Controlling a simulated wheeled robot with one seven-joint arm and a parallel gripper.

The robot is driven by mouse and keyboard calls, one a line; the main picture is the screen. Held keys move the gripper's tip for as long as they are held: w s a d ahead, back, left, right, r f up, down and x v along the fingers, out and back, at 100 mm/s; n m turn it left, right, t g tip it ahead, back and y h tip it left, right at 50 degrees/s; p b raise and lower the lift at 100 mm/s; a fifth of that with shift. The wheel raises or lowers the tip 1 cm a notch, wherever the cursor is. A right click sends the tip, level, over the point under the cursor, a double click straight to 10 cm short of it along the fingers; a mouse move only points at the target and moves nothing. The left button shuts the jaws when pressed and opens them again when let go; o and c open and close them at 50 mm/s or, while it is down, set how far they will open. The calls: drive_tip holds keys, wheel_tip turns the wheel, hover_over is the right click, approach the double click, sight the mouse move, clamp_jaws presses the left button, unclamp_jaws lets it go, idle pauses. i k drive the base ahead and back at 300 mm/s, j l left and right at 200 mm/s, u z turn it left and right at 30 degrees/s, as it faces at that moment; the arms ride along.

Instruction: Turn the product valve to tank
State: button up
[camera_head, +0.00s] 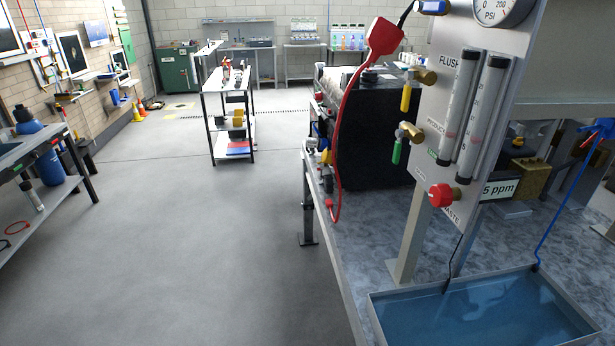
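The upright panel (452,110) stands at the right on the bench. A brass valve (409,131) by the label starting "PRODU" sticks out of its left edge. Its green lever (397,151) hangs straight down. A small green label sits just right of it; its text is too small to read. Above it is a valve with a yellow lever (406,97), also hanging down, near the "FLUSH" label. A red knob (441,195) sits lower, near the "WASTE" label. My gripper is not in view.
A shallow tank of blue water (372,306) sits below the panel, with a blue hose and a dark cable running into it. Two clear flow tubes and a gauge are on the panel. A red cable (344,115) hangs at left. The grey floor left of the bench is clear.

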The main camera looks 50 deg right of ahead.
sight(398, 133)
drive_tip(key=i+j+u, duration=0.1)
drive_tip(key=u, duration=0.4)
drive_tip(key=i+j+u, duration=0.1)
drive_tip(key=u, duration=0.35)
drive_tip(key=i+j+z, duration=0.2)
drive_tip(key=i+z, duration=0.3)
drive_tip(key=z, duration=0.25)
drive_tip(key=i+z, duration=0.15)
drive_tip(key=z, duration=0.15)
drive_tip(key=i+z, duration=0.1)
drive_tip(key=z, duration=0.25)
